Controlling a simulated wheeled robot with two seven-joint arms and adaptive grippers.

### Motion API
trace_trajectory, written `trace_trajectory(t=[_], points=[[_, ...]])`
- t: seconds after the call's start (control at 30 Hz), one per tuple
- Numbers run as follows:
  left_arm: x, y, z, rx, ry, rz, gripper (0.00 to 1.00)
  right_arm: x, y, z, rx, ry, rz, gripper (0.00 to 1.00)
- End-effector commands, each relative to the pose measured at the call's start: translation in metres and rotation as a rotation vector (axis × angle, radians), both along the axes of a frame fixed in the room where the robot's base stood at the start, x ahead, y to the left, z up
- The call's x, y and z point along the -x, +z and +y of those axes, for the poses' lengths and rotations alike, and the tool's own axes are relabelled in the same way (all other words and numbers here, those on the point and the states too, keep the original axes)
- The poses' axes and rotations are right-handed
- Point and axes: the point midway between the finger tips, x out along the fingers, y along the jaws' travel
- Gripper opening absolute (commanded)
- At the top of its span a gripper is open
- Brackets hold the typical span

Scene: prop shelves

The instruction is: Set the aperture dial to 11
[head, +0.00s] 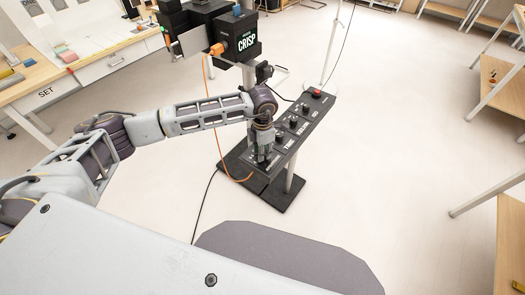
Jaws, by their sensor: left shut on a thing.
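A narrow black control panel (312,122) on a stand runs diagonally in the middle of the head view. It carries several small dark knobs, white lettering too small to read surely, and a red button (315,92) at its far end. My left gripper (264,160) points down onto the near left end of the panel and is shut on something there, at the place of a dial. The gripper hides that dial and its scale, so I cannot read its setting. My right gripper is not in the view.
A wooden workbench (33,78) is at the left. Shelves (500,85) stand at the right. The floor between is clear.

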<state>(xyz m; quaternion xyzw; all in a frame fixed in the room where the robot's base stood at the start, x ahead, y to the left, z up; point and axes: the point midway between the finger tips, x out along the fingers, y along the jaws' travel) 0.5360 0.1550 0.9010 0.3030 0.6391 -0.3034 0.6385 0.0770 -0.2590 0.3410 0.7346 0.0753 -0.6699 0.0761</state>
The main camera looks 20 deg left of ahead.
Motion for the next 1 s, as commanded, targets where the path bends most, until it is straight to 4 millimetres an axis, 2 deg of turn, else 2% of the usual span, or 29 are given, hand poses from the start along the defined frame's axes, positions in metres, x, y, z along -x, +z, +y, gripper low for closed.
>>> trace_trajectory(t=[0.27, 0.6, 1.0], points=[[0.000, -0.001, 0.000, 0.001, 0.153, -0.002, 0.04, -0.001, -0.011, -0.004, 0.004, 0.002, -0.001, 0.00], [0.000, -0.001, 0.000, 0.001, 0.401, -0.002, 0.04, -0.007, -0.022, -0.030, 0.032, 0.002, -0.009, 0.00], [0.000, 0.000, -0.001, 0.001, 0.595, -0.003, 0.04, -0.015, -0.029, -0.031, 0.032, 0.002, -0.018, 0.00]])
